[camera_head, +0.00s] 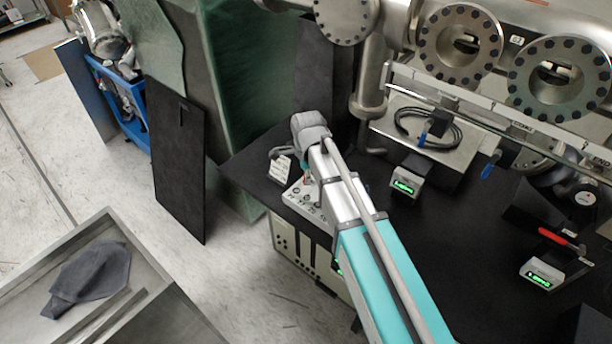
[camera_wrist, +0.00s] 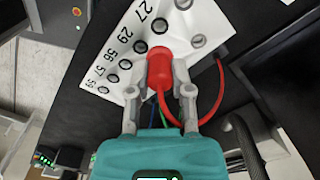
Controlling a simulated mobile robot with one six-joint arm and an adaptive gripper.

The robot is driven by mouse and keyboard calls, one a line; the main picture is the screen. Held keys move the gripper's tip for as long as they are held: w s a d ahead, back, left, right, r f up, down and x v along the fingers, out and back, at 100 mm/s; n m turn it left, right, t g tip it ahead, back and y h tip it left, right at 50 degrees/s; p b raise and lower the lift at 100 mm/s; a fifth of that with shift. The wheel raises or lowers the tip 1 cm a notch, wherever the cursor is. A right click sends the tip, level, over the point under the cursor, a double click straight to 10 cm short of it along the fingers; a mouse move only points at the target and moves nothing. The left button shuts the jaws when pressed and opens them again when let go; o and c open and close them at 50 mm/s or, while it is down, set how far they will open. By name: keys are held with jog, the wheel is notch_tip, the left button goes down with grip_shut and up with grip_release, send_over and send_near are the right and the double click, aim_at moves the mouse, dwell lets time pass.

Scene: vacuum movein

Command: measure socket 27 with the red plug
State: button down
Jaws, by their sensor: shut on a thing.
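A white panel (camera_wrist: 203,21) with a row of numbered sockets fills the top of the wrist view. The socket beside the printed 27 (camera_wrist: 160,25) is open and empty, near the top of the row. My gripper (camera_wrist: 159,88) is shut on the red plug (camera_wrist: 158,60), whose red cable loops off to the right. The plug's tip points toward the panel, below socket 27 in the picture; whether it touches the panel I cannot tell. In the head view the panel (camera_head: 297,199) lies at the table's left edge, and my arm hides most of my gripper.
Small meters with green displays (camera_head: 404,187) (camera_head: 541,274) stand on the black table. A steel box with a coiled black cable (camera_head: 428,128) and flanged pipes (camera_head: 457,47) are behind. A tray with a grey cloth (camera_head: 92,278) is at lower left.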

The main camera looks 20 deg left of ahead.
jog(key=shift+f, duration=0.2)
jog(key=shift+f+b, duration=2.35)
jog(key=shift+b, duration=0.2)
jog(key=shift+f+b, duration=1.15)
dwell(0.9)
jog(key=shift+c, duration=2.2)
grip_release()
jog(key=shift+a+r, duration=0.1)
